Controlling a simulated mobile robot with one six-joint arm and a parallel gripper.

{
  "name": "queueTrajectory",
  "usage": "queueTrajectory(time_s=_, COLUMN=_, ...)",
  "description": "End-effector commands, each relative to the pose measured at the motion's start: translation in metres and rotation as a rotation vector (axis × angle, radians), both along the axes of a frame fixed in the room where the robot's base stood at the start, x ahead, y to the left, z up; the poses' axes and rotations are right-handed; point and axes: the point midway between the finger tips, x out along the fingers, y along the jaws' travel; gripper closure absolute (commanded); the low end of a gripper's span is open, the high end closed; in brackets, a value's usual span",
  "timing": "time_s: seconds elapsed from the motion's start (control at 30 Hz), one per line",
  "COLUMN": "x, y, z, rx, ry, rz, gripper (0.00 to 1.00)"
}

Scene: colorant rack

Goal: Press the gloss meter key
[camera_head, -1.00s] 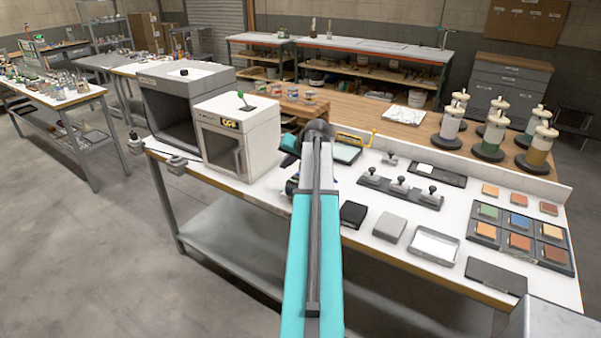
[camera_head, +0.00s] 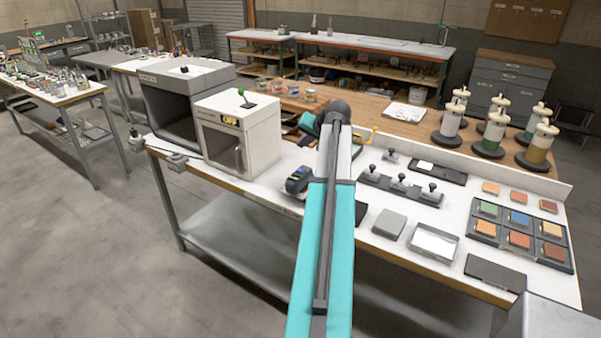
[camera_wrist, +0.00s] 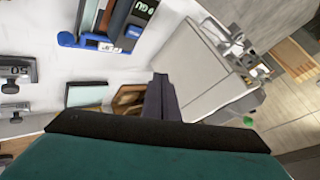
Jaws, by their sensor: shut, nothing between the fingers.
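A small dark handheld meter with a blue edge (camera_head: 298,178), which looks like the gloss meter, lies on the white bench just left of my arm. In the wrist view a dark and blue device with a small lit display (camera_wrist: 125,28), seemingly the same meter, sits at the upper left. I cannot make out its key. My gripper (camera_wrist: 163,97) has its dark fingers together and empty. In that view it is apart from the meter, below and right of it. In the head view the fingers cannot be made out around my arm's end.
A white cabinet with a lit display (camera_head: 240,140) stands left of the meter, beside a grey open-fronted booth (camera_head: 185,105). A row of knobbed weights (camera_head: 400,188), a grey block (camera_head: 389,223) and a tray of colour chips (camera_head: 525,228) fill the right side.

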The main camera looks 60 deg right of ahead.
Motion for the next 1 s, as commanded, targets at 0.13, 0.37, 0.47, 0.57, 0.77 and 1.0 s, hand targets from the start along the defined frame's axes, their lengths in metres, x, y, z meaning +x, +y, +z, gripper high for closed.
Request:
queueTrajectory(time_s=0.13, x=0.000, y=0.000, z=-0.014, rx=0.001, ry=0.000, rz=0.000, gripper=1.00)
queueTrajectory(time_s=0.37, x=0.000, y=0.000, z=-0.036, rx=0.001, ry=0.000, rz=0.001, gripper=1.00)
queueTrajectory(time_s=0.47, x=0.000, y=0.000, z=-0.046, rx=0.000, ry=0.000, rz=0.000, gripper=1.00)
queueTrajectory(time_s=0.57, x=0.000, y=0.000, z=-0.056, rx=0.000, ry=0.000, rz=0.000, gripper=1.00)
queueTrajectory(time_s=0.77, x=0.000, y=0.000, z=-0.072, rx=0.000, ry=0.000, rz=0.000, gripper=1.00)
queueTrajectory(time_s=1.0, x=0.000, y=0.000, z=-0.081, rx=0.000, ry=0.000, rz=0.000, gripper=1.00)
